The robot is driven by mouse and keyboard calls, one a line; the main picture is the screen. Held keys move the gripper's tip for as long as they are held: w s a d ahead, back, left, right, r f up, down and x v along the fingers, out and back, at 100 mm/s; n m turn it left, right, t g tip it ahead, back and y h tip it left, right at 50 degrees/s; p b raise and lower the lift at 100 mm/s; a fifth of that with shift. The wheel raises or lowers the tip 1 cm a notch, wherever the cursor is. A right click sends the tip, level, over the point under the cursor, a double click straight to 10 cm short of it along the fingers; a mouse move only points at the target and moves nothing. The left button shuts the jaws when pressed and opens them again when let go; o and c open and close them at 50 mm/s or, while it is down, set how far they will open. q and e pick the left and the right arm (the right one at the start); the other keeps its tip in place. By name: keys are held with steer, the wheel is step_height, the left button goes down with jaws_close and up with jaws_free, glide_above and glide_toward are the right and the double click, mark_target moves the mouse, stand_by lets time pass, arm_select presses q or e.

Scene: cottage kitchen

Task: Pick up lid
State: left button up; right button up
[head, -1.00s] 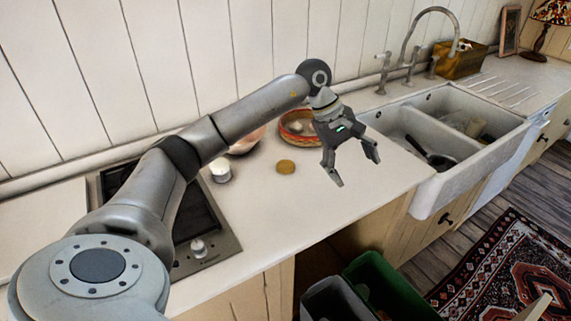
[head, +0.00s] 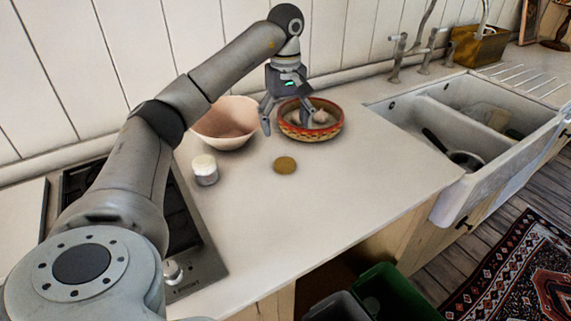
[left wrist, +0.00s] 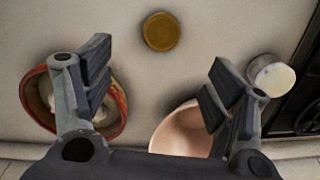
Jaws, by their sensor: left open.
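The lid (head: 285,165) is a small round golden-brown disc lying flat on the white counter. In the left wrist view the lid (left wrist: 161,32) lies beyond the fingertips, between their lines. My left gripper (head: 287,126) is open and empty, pointing down above the counter, behind the lid in the head view and apart from it. Its two spread fingers also show in the left wrist view (left wrist: 155,72). A white jar (head: 205,170) stands to the left of the lid and also shows in the left wrist view (left wrist: 272,76). My right gripper is out of view.
A pink bowl (head: 226,126) and a red patterned bowl (head: 333,131) holding pale items stand near the wall, close to my left gripper. A stove (head: 190,232) is at left, a double sink (head: 452,185) at right. Counter in front of the lid is clear.

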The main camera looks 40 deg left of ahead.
arm_select(q)
glide_above(285, 163)
steer(key=f, duration=0.6)
steer(key=shift+w+a+f, duration=0.1)
steer(key=shift+w+f, duration=0.1)
steer(key=shift+f, duration=0.15)
steer(key=f, duration=0.2)
steer(key=f+p, duration=0.1)
steer(key=f, duration=0.1)
steer(key=shift+s, duration=0.3)
steer(key=shift+f, duration=0.4)
steer(key=shift+c, duration=0.2)
steer(key=c, duration=0.7)
